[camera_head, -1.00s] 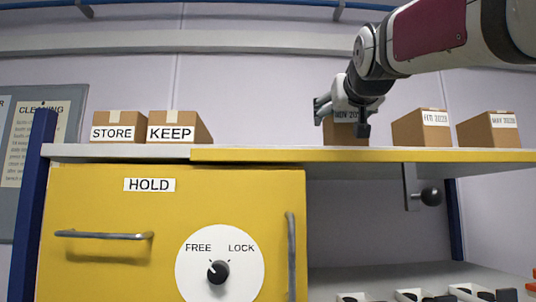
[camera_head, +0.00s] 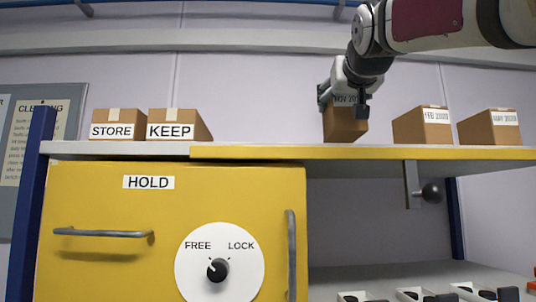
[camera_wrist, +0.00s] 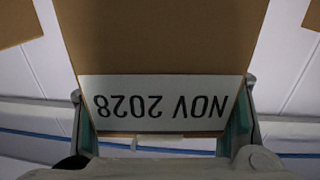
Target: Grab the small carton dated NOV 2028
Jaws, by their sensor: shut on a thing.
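The small carton labelled NOV 2028 (camera_head: 343,124) is brown with a white label. It is held a little above the yellow-edged shelf in the head view. In the wrist view the carton (camera_wrist: 160,40) fills the space between the fingers, its label reading upside down. My gripper (camera_head: 345,97) is shut on the carton near its top, one finger on each side; it also shows in the wrist view (camera_wrist: 163,135). The carton's top is partly hidden by the gripper.
A carton labelled FEB 2028 or similar (camera_head: 422,128) and a carton labelled MAY 2028 or similar (camera_head: 489,129) stand to the right on the shelf (camera_head: 400,153). STORE (camera_head: 118,116) and KEEP (camera_head: 180,118) cartons stand left. A wide clear stretch of shelf lies between KEEP and my gripper.

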